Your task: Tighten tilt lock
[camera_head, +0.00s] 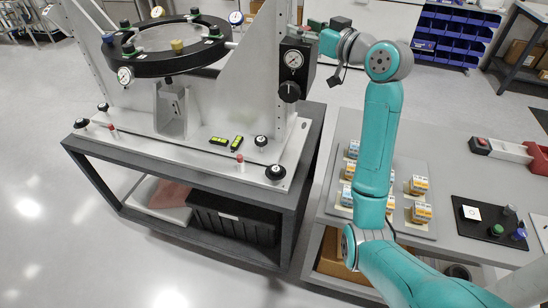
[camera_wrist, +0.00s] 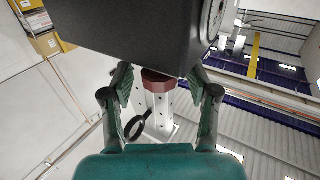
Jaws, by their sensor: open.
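The mirror fixture (camera_head: 170,125) stands on a grey cart, with a black ring (camera_head: 160,62) between its pale uprights. A black box with a dial (camera_head: 292,60) is on the right upright, and a black knob (camera_head: 289,92) is below the dial. I cannot tell which part is the tilt lock. My gripper (camera_head: 328,42) is close to the right side of the box. In the wrist view my gripper (camera_wrist: 160,82) has its fingers apart, below a large dark box (camera_wrist: 130,30). A dark red faceted piece (camera_wrist: 158,80) shows between the fingers; contact cannot be told.
A grey table (camera_head: 455,150) at the right carries a tray of small boxes (camera_head: 418,186), a black pad with knobs (camera_head: 488,220) and a red bin (camera_head: 538,158). Blue bins (camera_head: 455,35) stand behind. The floor at the left is clear.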

